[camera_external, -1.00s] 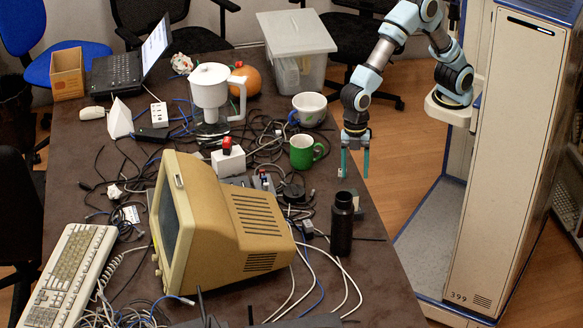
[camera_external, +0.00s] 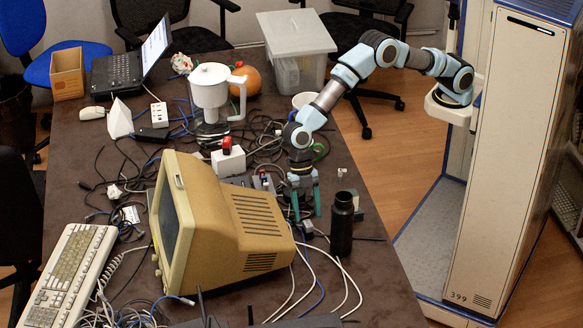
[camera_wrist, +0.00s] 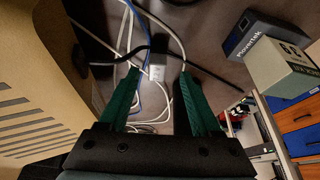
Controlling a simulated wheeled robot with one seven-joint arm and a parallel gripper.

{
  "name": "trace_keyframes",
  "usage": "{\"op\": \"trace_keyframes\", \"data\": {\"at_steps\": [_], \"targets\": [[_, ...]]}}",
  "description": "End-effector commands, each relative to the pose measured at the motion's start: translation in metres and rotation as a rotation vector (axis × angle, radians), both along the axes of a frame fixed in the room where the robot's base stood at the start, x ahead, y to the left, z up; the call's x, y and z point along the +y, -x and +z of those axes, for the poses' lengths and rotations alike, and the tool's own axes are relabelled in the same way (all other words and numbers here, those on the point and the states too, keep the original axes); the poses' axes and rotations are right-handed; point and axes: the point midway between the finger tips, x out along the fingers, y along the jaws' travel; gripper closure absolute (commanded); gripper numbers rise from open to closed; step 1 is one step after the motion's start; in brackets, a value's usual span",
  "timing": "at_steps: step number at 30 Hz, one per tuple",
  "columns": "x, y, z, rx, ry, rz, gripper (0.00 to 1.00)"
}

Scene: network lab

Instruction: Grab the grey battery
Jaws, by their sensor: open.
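My gripper (camera_external: 306,213) is open and empty, its two green fingers pointing down over the cables between the old monitor and the black bottle. In the wrist view the fingers of my gripper (camera_wrist: 159,76) stand apart, with a small white plug or adapter (camera_wrist: 157,70) in line with the gap below. At the right of that view a dark grey box with a printed label (camera_wrist: 257,42) lies beside a grey-green box (camera_wrist: 285,72). A grey-green item (camera_external: 357,208) shows partly behind the bottle in the external view. I cannot tell for certain which is the grey battery.
The beige monitor (camera_external: 222,225) stands close left of my gripper, and the black bottle (camera_external: 342,225) close right. White, blue and black cables cover the table below. A white box with a red top (camera_external: 228,158) and a glass-and-white jug (camera_external: 211,95) stand farther back.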

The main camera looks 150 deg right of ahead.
Motion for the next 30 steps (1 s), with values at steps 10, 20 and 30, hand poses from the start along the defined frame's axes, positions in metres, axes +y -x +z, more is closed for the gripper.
{"op": "trace_keyframes", "data": {"at_steps": [10,20,30], "targets": [[0.010,-0.013,-0.040,0.001,0.002,0.000,0.35],[0.012,-0.015,-0.047,0.000,0.001,0.000,0.35],[0.012,-0.015,-0.047,0.000,0.001,0.000,0.73]]}}
